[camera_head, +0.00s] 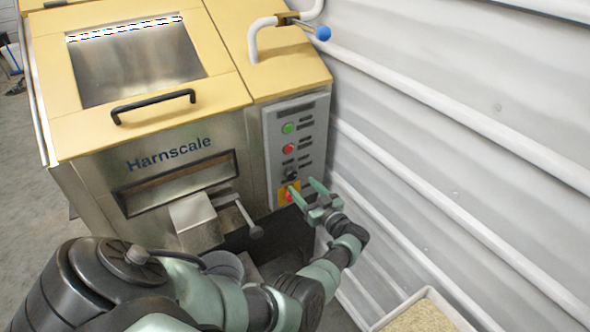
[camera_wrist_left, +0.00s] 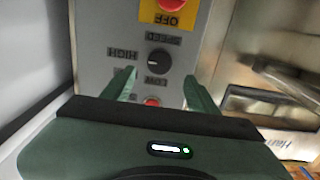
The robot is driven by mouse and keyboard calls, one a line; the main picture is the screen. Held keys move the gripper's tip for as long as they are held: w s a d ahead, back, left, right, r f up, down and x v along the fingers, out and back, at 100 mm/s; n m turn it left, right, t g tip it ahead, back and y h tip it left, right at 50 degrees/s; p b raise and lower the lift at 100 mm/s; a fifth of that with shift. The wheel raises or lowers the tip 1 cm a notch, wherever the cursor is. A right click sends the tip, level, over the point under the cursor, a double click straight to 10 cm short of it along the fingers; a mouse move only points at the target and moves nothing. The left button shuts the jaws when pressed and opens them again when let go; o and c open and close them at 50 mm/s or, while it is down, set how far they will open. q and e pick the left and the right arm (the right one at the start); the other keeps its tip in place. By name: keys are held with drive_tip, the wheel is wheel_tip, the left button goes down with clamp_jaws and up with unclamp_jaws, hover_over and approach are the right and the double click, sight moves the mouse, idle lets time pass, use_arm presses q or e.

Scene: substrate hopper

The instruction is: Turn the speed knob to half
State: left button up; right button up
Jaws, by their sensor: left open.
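The speed knob (camera_head: 291,172) is a small black dial on the grey control panel (camera_head: 306,120), below the red button. In the left wrist view the panel appears upside down, and the black knob (camera_wrist_left: 159,61) sits among the SPEED, HIGH and LOW labels. A short pale mark shows on its face, too small to read surely as a setting. My left gripper (camera_head: 305,187) is open and empty, in front of the lower panel. In the wrist view its two green fingers (camera_wrist_left: 160,82) point towards the knob, one on each side, apart from it. My right gripper is out of view.
A yellow OFF plate (camera_wrist_left: 164,12) with a red button adjoins the knob. A green button (camera_head: 288,128) and red button (camera_head: 288,148) sit above it. A lever (camera_head: 247,217) projects at the hopper's front. The white ribbed wall (camera_head: 450,130) stands close on the right.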

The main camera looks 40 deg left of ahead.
sight(293, 175)
use_arm(q)
drive_tip(key=b+x, duration=0.1)
drive_tip(key=x, duration=0.4)
drive_tip(key=shift+w+a, duration=0.15)
drive_tip(key=shift+a, duration=0.2)
clamp_jaws()
